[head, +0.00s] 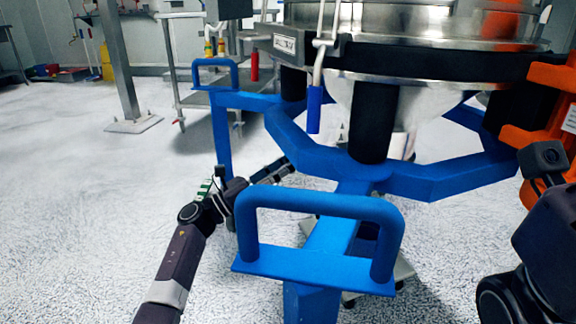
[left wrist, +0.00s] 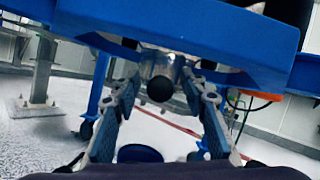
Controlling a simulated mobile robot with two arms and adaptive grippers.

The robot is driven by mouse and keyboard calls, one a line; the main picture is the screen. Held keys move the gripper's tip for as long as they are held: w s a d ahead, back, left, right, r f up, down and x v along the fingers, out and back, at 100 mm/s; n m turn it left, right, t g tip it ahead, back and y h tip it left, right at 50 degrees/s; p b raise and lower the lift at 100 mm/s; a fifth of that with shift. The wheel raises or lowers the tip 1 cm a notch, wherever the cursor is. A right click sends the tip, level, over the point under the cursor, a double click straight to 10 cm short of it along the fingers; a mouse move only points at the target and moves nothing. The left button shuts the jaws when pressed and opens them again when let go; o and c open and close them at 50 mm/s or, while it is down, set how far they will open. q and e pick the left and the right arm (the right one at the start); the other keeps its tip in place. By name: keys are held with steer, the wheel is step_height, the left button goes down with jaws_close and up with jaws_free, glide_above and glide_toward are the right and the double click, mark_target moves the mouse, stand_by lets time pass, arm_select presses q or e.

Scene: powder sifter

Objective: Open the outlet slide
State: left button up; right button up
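The sifter (head: 415,100) is a round steel machine with a funnel-shaped underside on a blue frame (head: 430,182). In the left wrist view a black ball knob (left wrist: 160,89) sits in front of a metal part (left wrist: 163,64) under a blue beam; it looks like the outlet slide's knob. My left gripper (left wrist: 160,82) is open, its two fingers on either side of the knob in the picture; contact cannot be told.
A blue looped handle (head: 320,205) rises close to my left arm. A blue beam (left wrist: 190,30) crosses just above the left fingers. An orange structure (head: 550,95) stands at the right. A steel table (head: 205,100) is behind; open floor lies left.

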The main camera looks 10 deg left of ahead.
arm_select(q)
steer(key=shift+c, duration=0.6)
jaws_close()
steer(key=s+a, duration=0.6)
steer(key=a, duration=0.3)
steer(key=shift+a, duration=0.4)
steer(key=shift+o, duration=0.6)
jaws_free()
steer(key=shift+s+f, duration=0.1)
